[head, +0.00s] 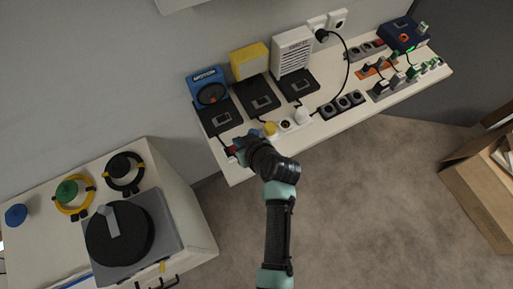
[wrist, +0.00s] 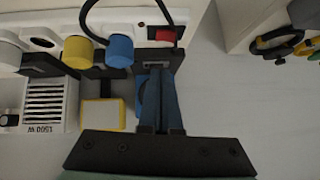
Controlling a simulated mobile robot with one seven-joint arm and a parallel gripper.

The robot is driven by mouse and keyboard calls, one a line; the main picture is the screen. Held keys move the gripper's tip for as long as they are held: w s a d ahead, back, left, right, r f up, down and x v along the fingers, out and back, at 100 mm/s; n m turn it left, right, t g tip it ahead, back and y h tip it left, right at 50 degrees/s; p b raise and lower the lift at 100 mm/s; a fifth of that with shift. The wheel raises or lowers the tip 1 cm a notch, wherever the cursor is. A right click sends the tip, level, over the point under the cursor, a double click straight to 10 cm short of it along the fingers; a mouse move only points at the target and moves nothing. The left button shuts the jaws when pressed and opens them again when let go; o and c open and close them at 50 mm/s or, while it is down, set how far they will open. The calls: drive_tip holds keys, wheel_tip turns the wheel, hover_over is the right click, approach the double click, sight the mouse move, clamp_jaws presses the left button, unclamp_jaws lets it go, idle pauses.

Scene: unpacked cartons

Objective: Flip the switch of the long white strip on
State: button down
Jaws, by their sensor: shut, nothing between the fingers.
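The long white strip (head: 294,121) lies near the front edge of the shelf, with yellow and white plugs along it. In the wrist view the strip (wrist: 118,16) runs across the top, with a red rocker switch (wrist: 166,34) at its right end. A blue plug (wrist: 120,50) and a yellow plug (wrist: 78,50) sit left of the switch. My gripper (head: 243,147) is over the strip's left end in the head view. In the wrist view my gripper (wrist: 157,68) is shut and empty, its tips just below the switch. I cannot tell contact or the switch's position.
A blue device (head: 207,84), a yellow box (head: 249,61) and a white heater (head: 292,51) stand behind the strip. A dark three-socket strip (head: 341,105) and an orange strip (head: 377,68) lie to the right. A cabinet with a turntable-like device (head: 119,233) stands at left.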

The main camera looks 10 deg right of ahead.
drive_tip(key=v, duration=0.9)
drive_tip(key=shift+s+b, duration=0.15)
drive_tip(key=shift+b, duration=0.2)
drive_tip(key=shift+f, duration=0.1)
drive_tip(key=shift+f, duration=0.1)
drive_tip(key=b, duration=0.3)
drive_tip(key=a+b, duration=0.1)
drive_tip(key=b, duration=0.2)
drive_tip(key=shift+s+a+r, duration=0.15)
drive_tip(key=shift+r, duration=0.2)
drive_tip(key=shift+f, duration=0.1)
